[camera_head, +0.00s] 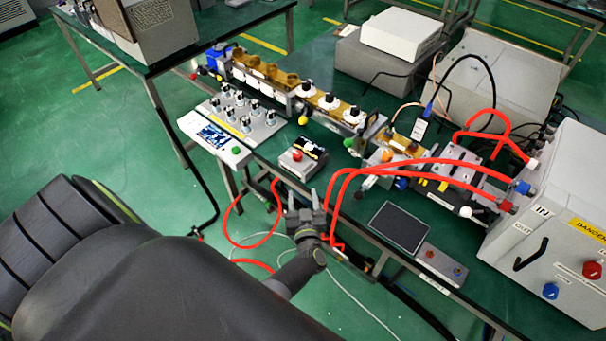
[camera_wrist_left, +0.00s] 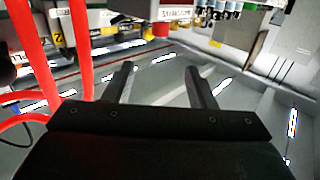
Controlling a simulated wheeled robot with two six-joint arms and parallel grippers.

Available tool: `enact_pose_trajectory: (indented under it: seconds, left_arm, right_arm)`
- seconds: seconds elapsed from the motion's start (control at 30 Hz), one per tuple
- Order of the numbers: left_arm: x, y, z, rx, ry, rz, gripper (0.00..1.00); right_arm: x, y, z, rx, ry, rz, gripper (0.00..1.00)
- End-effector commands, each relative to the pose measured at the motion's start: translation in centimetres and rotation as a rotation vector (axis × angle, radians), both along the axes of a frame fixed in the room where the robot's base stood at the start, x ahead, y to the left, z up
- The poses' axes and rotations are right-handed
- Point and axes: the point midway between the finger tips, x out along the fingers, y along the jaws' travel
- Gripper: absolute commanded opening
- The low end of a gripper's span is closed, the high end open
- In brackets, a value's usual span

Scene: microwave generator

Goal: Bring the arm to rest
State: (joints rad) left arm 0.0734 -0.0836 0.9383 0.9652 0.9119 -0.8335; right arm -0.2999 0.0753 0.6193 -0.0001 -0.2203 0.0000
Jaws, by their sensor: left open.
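My left gripper (camera_head: 305,200) is in the middle of the head view, at the front edge of the green workbench (camera_head: 345,225). Its fingers point toward the bench and are apart, with nothing between them. In the left wrist view the two dark fingers (camera_wrist_left: 160,88) stand wide apart and empty. A dark arm link of mine fills the lower left of the head view. My right gripper is not seen in either view.
Red hoses (camera_head: 390,165) loop near the gripper and also show in the left wrist view (camera_wrist_left: 80,45). A grey generator box (camera_head: 555,225) stands at the right. A small box with a red button (camera_head: 297,155) and a black pad (camera_head: 398,228) lie on the bench. Green floor (camera_head: 160,130) is free at left.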

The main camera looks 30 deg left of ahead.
Motion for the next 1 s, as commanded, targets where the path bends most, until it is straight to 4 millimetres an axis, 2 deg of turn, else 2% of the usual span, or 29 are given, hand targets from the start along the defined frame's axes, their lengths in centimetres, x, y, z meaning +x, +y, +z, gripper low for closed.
enact_pose_trajectory:
  seconds: [0.33, 0.4, 0.47, 0.57, 0.67, 0.7, 0.77, 0.8, 0.87, 1.0]
  left_arm:
    - [0.0, 0.0, -0.1, 0.000, 0.002, -0.003, 0.51]
    - [-0.3, -0.1, -1.0, -0.001, 0.017, -0.024, 0.51]
    - [-0.8, -0.3, -2.6, -0.007, 0.047, -0.067, 0.51]
    - [-2.7, -1.1, -7.5, -0.036, 0.148, -0.192, 0.51]
    - [-6.3, -2.2, -14.0, -0.095, 0.310, -0.336, 0.51]
    - [-8.1, -2.5, -16.5, -0.124, 0.380, -0.383, 0.51]
    - [-11.0, -2.9, -20.0, -0.167, 0.489, -0.440, 0.51]
    - [-13.2, -3.0, -22.2, -0.197, 0.564, -0.469, 0.51]
    - [-16.7, -3.1, -25.2, -0.240, 0.676, -0.502, 0.51]
    - [-25.5, -2.6, -31.1, -0.338, 0.942, -0.533, 0.51]
  right_arm:
    - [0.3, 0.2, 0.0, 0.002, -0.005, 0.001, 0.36]
    - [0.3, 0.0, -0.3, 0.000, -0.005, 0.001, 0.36]
    - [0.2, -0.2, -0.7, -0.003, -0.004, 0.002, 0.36]
    - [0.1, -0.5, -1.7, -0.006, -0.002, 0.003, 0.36]
    - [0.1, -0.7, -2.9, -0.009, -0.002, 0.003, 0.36]
    - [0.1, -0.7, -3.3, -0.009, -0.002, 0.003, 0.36]
    - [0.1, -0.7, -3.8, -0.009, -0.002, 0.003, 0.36]
    - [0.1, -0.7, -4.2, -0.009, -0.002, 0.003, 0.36]
    - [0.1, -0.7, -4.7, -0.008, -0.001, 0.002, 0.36]
    - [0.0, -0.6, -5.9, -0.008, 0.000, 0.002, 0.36]
